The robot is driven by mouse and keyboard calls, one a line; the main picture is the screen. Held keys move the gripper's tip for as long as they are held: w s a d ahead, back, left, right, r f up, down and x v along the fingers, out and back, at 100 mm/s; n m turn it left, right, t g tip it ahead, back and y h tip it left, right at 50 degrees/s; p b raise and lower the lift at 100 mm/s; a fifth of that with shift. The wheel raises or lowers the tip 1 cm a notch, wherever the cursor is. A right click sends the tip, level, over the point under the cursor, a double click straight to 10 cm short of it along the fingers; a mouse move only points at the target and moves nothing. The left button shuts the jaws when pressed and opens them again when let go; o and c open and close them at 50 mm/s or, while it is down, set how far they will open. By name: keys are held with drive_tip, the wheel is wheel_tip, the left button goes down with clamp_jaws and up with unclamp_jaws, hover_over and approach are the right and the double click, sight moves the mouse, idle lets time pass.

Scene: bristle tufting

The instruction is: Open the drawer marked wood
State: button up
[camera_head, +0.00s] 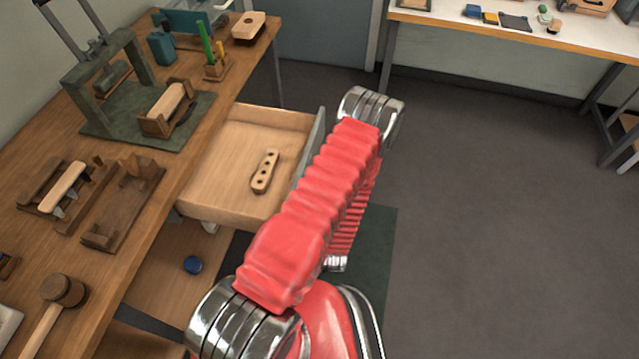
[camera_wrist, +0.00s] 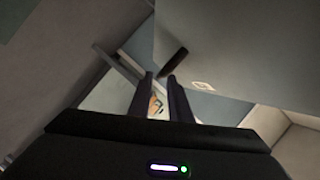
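A drawer (camera_head: 235,140) under the wooden workbench is pulled out, with a pale interior and a grey front. A wooden block with holes (camera_head: 264,172) lies inside it. My red-sleeved arm crosses in front of the drawer, and my gripper is out of sight in the head view. In the wrist view my gripper (camera_wrist: 162,78) has two dark fingers apart with nothing seen held between them. A dark bar-like handle (camera_wrist: 174,61) is just beyond the fingertips, beside a grey panel (camera_wrist: 235,50). A small pale label (camera_wrist: 203,85) is on the panel; its mark is too small to read.
The workbench (camera_head: 185,165) carries a green press (camera_head: 110,75), wooden jigs and a mallet (camera_head: 63,290). A second table (camera_head: 500,42) stands at the back. The floor at the right is clear.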

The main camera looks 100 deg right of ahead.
drive_tip(key=shift+v, duration=0.95)
